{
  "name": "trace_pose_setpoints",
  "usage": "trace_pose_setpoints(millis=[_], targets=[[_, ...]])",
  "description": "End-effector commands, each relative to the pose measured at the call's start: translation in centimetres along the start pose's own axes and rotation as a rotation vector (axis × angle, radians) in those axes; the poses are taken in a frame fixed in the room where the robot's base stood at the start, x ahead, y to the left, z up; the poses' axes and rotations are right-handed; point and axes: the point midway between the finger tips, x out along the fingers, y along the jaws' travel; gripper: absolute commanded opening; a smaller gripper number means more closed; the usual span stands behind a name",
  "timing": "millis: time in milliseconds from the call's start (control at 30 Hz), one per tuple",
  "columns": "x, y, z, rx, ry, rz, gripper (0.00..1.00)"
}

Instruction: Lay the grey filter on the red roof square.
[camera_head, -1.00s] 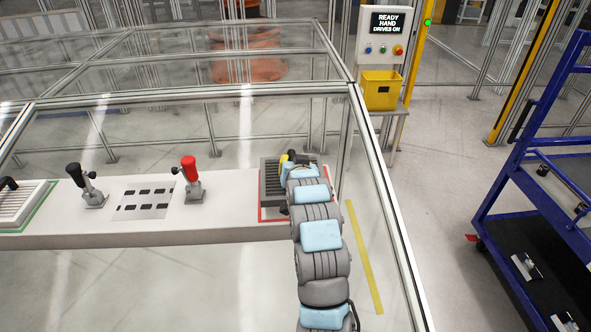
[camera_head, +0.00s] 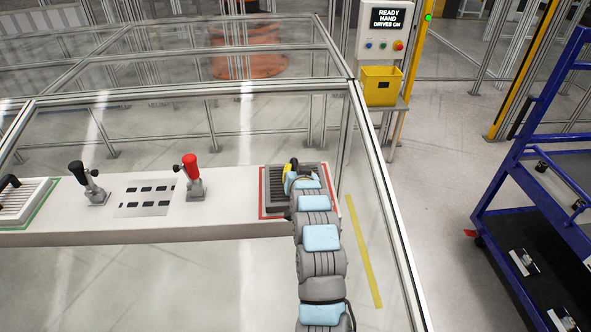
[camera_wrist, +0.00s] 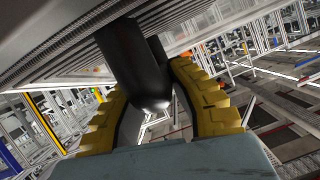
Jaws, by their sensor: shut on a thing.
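The grey filter (camera_head: 277,188), a slatted block, is at the right end of the white roof, over the red square (camera_head: 261,197). Red outline shows along its left and near sides. My arm covers its near right part, and I cannot tell whether it touches the roof. My gripper (camera_head: 290,172) is at the filter's top. In the wrist view, the yellow fingers of my gripper (camera_wrist: 150,82) are closed around a black handle (camera_wrist: 145,68), under the grey slatted body of the filter (camera_wrist: 60,50).
A red-knobbed lever (camera_head: 192,170) and a black-knobbed lever (camera_head: 86,178) stand on the roof to the left. A white grille (camera_head: 22,205) sits in a green outline at the far left. A metal-framed clear guard (camera_head: 385,190) runs close to the right of my arm.

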Motion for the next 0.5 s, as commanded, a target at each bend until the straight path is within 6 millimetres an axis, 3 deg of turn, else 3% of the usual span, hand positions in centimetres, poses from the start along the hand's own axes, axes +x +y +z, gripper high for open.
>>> trace_pose_setpoints(millis=[67, 100, 167, 500], targets=[[0.05, 0.03, 0.08, 0.000, 0.003, 0.000, 0.00], [0.07, 0.04, 0.15, 0.000, 0.002, 0.000, 0.22], [0.04, 0.01, 0.07, 0.000, 0.002, 0.000, 0.39], [-0.01, -0.01, -0.03, 0.000, 0.001, 0.000, 0.40]])
